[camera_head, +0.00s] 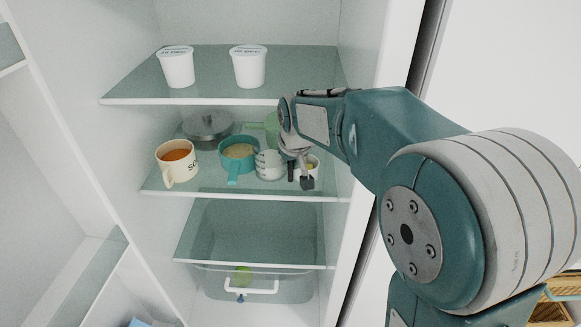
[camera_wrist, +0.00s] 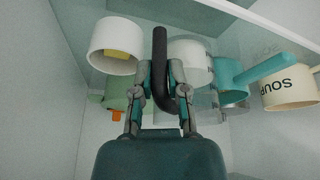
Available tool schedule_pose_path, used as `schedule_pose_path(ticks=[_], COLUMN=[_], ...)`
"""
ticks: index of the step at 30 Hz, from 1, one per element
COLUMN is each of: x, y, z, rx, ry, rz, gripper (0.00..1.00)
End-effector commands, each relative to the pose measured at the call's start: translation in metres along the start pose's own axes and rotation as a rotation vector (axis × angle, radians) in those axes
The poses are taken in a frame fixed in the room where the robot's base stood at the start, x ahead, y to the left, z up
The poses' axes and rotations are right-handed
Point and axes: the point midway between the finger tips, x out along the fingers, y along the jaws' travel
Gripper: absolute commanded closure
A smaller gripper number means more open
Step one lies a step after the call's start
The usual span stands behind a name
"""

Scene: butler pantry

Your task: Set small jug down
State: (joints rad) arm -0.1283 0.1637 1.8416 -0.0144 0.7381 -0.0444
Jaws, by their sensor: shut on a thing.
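The small jug (camera_head: 268,165) is pale with dark measuring marks and a black handle. It appears upright over the middle fridge shelf (camera_head: 215,192), between the teal pan and a white cup. My gripper (camera_head: 298,170) comes in from the right and is shut on the jug's black handle. The wrist view, which looks upside down, shows the black handle (camera_wrist: 160,75) between the fingers (camera_wrist: 158,80) and the pale jug body (camera_wrist: 190,52) beside it. I cannot tell whether the jug's base touches the shelf.
A teal pan (camera_head: 238,158) stands left of the jug, then a cream SOUP mug (camera_head: 178,168). A white cup (camera_head: 314,163) with something yellow is close on the right. A grey lidded pot (camera_head: 207,128) and a green item (camera_head: 268,127) are behind. Two white tubs (camera_head: 248,68) stand above.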

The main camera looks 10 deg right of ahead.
Motion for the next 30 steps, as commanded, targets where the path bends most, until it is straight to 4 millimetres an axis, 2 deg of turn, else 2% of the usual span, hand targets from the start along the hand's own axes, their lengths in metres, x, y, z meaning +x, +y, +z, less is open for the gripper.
schedule_pose_path(ticks=[3,13,14,15,16,26,30], x=[0.007,0.010,0.010,0.010,0.010,0.009,-0.001], y=[0.001,-0.001,-0.001,-0.001,-0.001,0.000,0.001], z=[0.005,0.006,0.007,0.007,0.007,0.007,0.005], rx=[0.002,0.000,0.000,0.000,0.000,0.001,0.001], ry=[-0.001,-0.003,-0.004,-0.004,-0.004,-0.003,-0.001], rz=[-0.001,0.000,0.000,0.000,0.000,-0.001,0.000], gripper=[1.00,1.00,0.67,0.49,0.46,0.46,0.46])
